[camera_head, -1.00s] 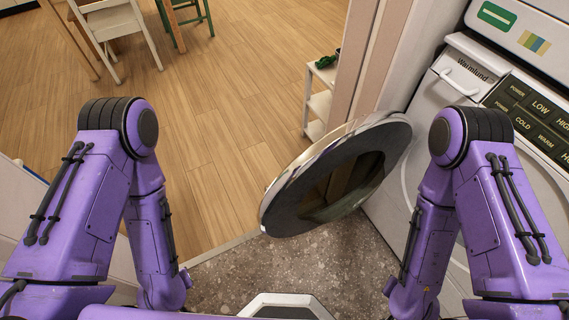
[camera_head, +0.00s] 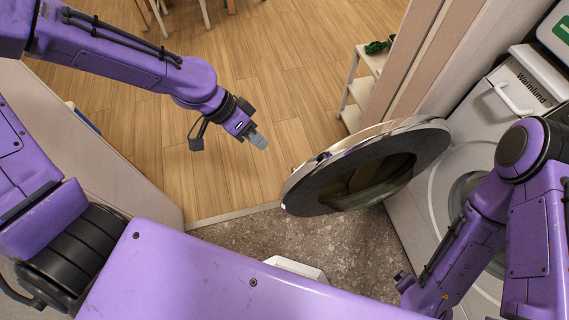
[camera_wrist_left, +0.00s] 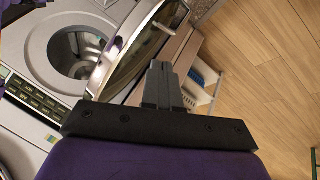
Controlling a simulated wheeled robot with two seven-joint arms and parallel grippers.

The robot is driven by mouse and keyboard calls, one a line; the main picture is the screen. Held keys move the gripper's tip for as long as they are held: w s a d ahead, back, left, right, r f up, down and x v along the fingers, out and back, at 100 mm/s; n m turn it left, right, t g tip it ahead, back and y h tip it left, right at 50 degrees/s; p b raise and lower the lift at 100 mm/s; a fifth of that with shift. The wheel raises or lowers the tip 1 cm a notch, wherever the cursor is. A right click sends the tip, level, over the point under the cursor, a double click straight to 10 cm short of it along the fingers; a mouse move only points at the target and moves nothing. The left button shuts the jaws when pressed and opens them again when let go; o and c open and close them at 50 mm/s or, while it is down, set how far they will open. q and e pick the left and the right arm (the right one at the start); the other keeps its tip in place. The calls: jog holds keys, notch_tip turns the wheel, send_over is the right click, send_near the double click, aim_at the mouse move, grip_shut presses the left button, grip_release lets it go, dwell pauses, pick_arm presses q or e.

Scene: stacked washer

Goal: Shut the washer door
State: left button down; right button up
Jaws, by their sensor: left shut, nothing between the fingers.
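The washer door (camera_head: 368,165) is round, with a silver rim and dark glass, and stands swung open to the left of the washer (camera_head: 512,90). It also shows in the left wrist view (camera_wrist_left: 128,48), beside the washer's round opening (camera_wrist_left: 82,52). My left gripper (camera_head: 260,141) is shut and empty, in the air left of the door and apart from it. Its grey fingers (camera_wrist_left: 160,80) show in the left wrist view, in front of the door's edge. My right arm is at the right, in front of the washer; its gripper cannot be made out.
A white shelf (camera_head: 356,95) and a light wall panel (camera_head: 420,50) stand behind the door. A low wall edge (camera_head: 120,160) is at the left. Wood floor (camera_head: 285,75) is free around my left gripper; speckled floor (camera_head: 345,240) lies below the door.

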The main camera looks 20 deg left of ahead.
pick_arm(q)
jog(key=d+f+b, duration=0.1)
jog(key=d+f, duration=0.6)
jog(key=shift+s+d+f, duration=0.15)
jog(key=shift+s+f, duration=0.15)
jog(key=shift+s, duration=0.15)
jog(key=shift+s, duration=0.15)
